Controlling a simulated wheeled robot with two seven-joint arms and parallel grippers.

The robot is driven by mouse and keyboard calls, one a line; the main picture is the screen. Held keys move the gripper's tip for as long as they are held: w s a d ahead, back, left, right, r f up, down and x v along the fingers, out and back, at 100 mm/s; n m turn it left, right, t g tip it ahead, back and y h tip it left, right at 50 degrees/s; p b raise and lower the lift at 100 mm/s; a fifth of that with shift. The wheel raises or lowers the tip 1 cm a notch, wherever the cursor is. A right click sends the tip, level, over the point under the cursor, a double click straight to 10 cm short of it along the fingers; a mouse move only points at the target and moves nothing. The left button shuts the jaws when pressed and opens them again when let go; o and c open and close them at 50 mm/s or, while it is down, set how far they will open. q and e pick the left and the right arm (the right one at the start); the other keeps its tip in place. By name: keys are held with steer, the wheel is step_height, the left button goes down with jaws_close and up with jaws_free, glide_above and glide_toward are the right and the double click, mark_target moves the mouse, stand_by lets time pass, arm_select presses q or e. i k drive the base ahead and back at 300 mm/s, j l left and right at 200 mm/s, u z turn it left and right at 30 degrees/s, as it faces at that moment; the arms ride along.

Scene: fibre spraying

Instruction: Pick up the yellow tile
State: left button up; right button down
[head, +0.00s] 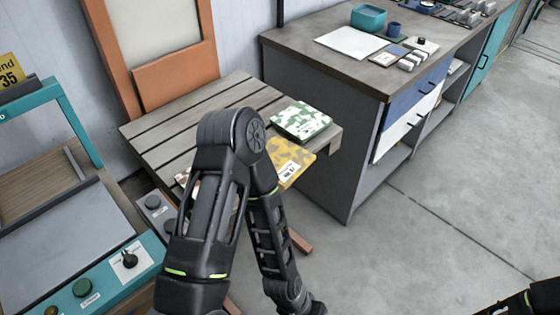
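The yellow tile (295,153), patterned in yellow tones with a small white label, lies on the slatted wooden table near its front right edge. My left arm crosses in front of it and hides its left part. The arm bends at an elbow above the table's front edge and then runs down to a wrist at the bottom of the picture. My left gripper is out of the picture below. Only a dark piece of my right arm shows in the bottom right corner, and its gripper is out of view.
A green and white tile (300,120) lies just behind the yellow one. A workbench (345,75) with drawers stands close on the right. A teal-framed machine (65,250) stands at left. Open floor (440,230) lies at right.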

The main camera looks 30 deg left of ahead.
mark_target(289, 160)
steer(key=i+l+u, duration=0.15)
steer(key=u, duration=1.05)
steer(key=i+l+u, duration=0.15)
steer(key=l+u, duration=0.25)
steer(key=l, duration=0.45)
steer(key=l+u, duration=0.4)
steer(key=l, duration=0.45)
steer(key=k+l+u, duration=0.1)
steer(key=l+u, duration=0.3)
steer(key=l, duration=0.45)
steer(key=k+l, duration=0.1)
steer(key=l, duration=0.5)
steer(key=k+l, duration=0.1)
steer(key=l, duration=0.45)
steer(key=k+l, duration=0.1)
steer(key=l, duration=0.5)
